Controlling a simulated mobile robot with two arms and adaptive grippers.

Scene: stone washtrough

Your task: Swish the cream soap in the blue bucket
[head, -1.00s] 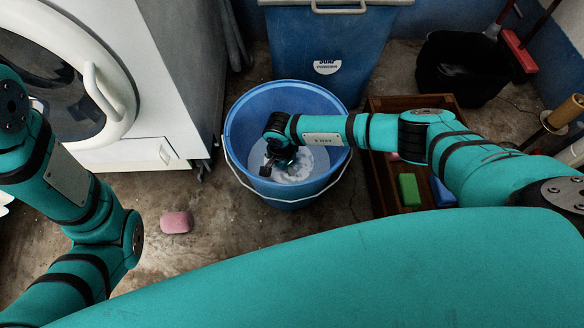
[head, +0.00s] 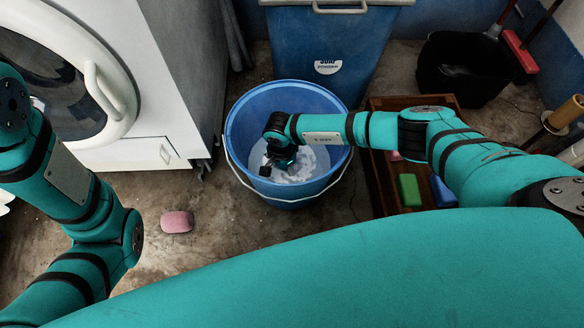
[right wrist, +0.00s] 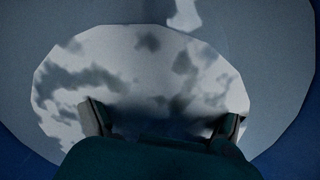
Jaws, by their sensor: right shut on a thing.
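The blue bucket (head: 236,130) stands on the floor in the middle of the head view, with greyish water in it and white suds on top. My right gripper (head: 274,170) reaches down into the bucket at the water. In the right wrist view its two fingertips (right wrist: 162,122) stand apart at the patch of white suds (right wrist: 190,80). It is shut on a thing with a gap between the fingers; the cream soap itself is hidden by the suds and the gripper. My left arm shows at the left, but its gripper is out of view.
A pink soap (head: 177,222) lies on the floor left of the bucket. A wooden crate (head: 378,190) with a green block (head: 409,190) and a blue block (head: 443,191) is to the right. A white washing machine (head: 180,60), a blue bin (head: 330,45) and a black bucket (head: 455,85) stand around.

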